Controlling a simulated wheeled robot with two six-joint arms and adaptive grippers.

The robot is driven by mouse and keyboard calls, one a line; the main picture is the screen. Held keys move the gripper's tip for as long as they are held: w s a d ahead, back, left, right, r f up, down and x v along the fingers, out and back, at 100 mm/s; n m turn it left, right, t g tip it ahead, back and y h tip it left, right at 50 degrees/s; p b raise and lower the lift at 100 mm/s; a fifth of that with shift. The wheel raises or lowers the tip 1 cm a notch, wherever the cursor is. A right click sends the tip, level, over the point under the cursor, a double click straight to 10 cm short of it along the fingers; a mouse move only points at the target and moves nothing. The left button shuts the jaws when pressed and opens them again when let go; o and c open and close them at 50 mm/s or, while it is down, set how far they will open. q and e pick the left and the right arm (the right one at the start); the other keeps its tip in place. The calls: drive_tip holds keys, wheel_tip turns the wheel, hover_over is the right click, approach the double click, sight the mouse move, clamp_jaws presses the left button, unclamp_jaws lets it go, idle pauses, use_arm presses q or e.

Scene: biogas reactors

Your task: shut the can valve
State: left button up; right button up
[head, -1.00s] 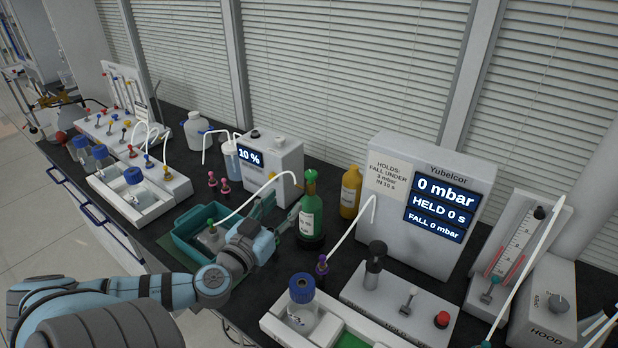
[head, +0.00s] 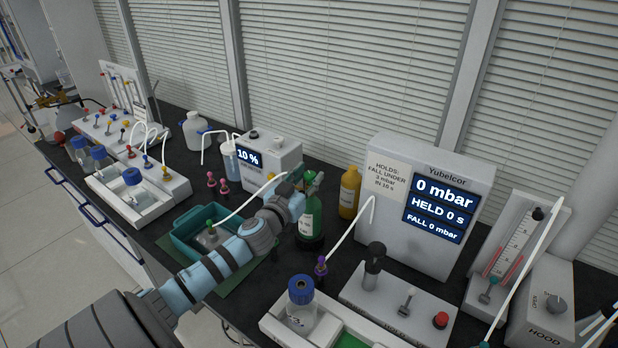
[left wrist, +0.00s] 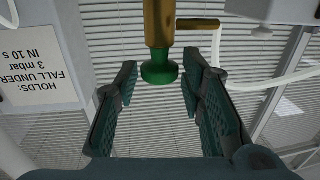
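The green can (head: 311,222) stands upright on the dark bench in the head view. Its valve shows in the left wrist view as a green knob (left wrist: 160,73) on a brass stem (left wrist: 158,22), with a thin brass arm (left wrist: 198,24) to one side. My left gripper (left wrist: 160,62) is open, with a finger on either side of the knob and a visible gap to each. In the head view my left gripper (head: 297,184) is at the can's top and partly hides the valve. My right gripper is in neither view.
A yellow bottle (head: 349,194) and the pressure display box (head: 470,182) stand right of the can. The 10 % box (head: 284,153) is behind it. A teal tray (head: 184,240) lies to the left, under my arm. A white hose (head: 247,207) runs close to the gripper.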

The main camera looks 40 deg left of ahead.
use_arm(q)
drive_tip(key=c, duration=0.6)
clamp_jaws()
